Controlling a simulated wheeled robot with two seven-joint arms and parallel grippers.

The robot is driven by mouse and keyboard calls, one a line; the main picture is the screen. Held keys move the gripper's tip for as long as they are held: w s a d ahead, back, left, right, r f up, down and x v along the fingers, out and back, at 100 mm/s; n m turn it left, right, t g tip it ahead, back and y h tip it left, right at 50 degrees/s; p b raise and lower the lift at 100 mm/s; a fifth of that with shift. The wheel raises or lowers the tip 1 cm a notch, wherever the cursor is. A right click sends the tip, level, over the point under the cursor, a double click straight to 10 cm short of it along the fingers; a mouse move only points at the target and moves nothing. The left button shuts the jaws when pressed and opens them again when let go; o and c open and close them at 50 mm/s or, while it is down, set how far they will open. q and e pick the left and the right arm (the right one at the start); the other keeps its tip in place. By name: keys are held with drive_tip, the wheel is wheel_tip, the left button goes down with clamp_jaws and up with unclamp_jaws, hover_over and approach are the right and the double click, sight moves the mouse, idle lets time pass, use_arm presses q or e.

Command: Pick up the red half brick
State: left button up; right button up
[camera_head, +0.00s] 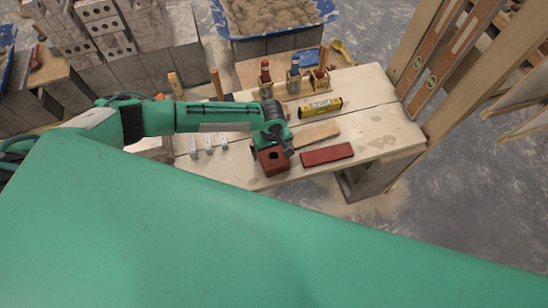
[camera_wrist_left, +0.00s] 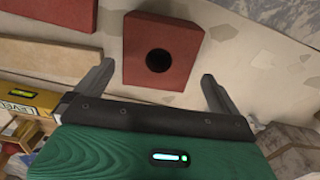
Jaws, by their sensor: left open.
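The red half brick (camera_head: 271,168), a squarish block with a dark round hole, lies near the front edge of the pale wooden bench (camera_head: 386,124). It also shows in the left wrist view (camera_wrist_left: 183,45). My left gripper (camera_head: 273,149) is right over the half brick and hides part of it. In the left wrist view its two fingers (camera_wrist_left: 158,72) are spread apart, one toward each side of the brick, and hold nothing. I cannot tell how much height separates the fingertips from the brick. My right gripper is not in view.
A flat red slab (camera_head: 327,154) and a wooden strip (camera_head: 316,135) lie just right of the half brick. Behind them are a yellow level box (camera_head: 320,107) and holders with tools (camera_head: 292,90). Metal pieces (camera_head: 208,144) lie to the left. The bench's right end is mostly clear.

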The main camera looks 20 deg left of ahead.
sight(274, 156)
use_arm(q)
drive_tip(key=shift+s+d+f+p, duration=0.1)
drive_tip(key=shift+d+f+p, duration=0.1)
drive_tip(key=shift+f, duration=0.3)
drive_tip(key=shift+s+d+f+p, duration=0.1)
drive_tip(key=shift+f+p, duration=0.05)
drive_tip(key=shift+f, duration=0.35)
wheel_tip(274, 156, down, 3)
drive_tip(key=shift+d+f, duration=0.1)
drive_tip(key=shift+d, duration=0.05)
drive_tip(key=shift+f, duration=0.25)
drive_tip(key=c, duration=1.5)
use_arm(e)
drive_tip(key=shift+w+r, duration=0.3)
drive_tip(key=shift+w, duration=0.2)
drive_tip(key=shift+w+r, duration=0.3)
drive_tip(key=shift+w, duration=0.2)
